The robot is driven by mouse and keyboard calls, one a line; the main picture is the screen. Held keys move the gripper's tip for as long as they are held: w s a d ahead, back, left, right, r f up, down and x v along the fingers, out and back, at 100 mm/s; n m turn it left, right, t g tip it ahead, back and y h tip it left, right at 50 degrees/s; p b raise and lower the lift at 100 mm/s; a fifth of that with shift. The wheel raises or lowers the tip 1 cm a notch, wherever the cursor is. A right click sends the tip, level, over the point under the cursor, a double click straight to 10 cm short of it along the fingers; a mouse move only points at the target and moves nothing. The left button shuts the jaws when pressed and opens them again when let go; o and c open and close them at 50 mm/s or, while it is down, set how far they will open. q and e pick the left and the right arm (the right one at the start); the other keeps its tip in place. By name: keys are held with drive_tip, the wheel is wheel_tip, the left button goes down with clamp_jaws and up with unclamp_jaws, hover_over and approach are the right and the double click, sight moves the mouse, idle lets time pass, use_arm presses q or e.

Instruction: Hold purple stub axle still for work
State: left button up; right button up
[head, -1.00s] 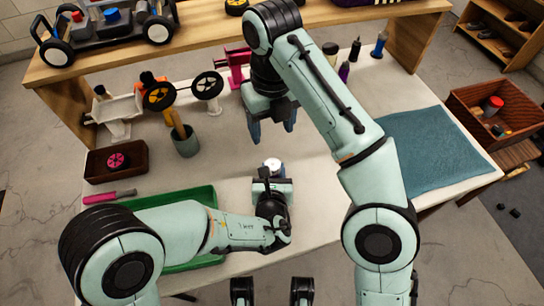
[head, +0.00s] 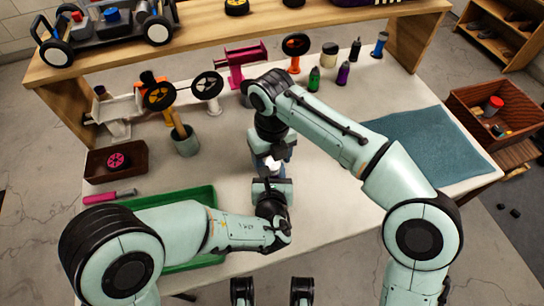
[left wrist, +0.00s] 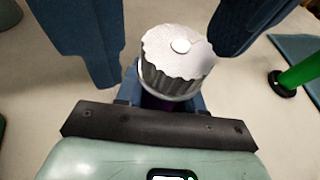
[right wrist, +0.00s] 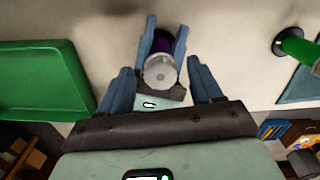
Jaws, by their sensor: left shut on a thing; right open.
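My left gripper (head: 271,186) is shut on the purple stub axle (right wrist: 161,44), which shows between its blue fingers in the right wrist view. A silver ribbed cap or nut (left wrist: 176,62) sits on the end of the axle. In the left wrist view it hides most of the purple part (left wrist: 152,101). My right gripper (right wrist: 160,88) is open. Its fingers are spread on either side of the silver part, with visible gaps, and do not appear to touch it. In the head view the right arm partly covers this spot.
A green tray (head: 205,205) lies beside the left arm. A green post on a black base (right wrist: 297,45) stands to the right in the right wrist view. Wheels, stands and bottles (head: 314,78) line the back. The blue mat (head: 420,145) is clear.

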drive_tip(key=c, duration=1.1)
drive_tip(key=shift+o, duration=0.2)
drive_tip(key=shift+m, duration=0.3)
drive_tip(key=m, duration=0.4)
drive_tip(key=shift+d+m, duration=0.1)
drive_tip(key=shift+m, duration=0.2)
drive_tip(key=m, duration=0.4)
drive_tip(key=shift+m, duration=0.3)
drive_tip(key=m, duration=0.4)
drive_tip(key=shift+s+d, duration=0.1)
drive_tip(key=shift+d, duration=0.05)
drive_tip(key=shift+m, duration=2.5)
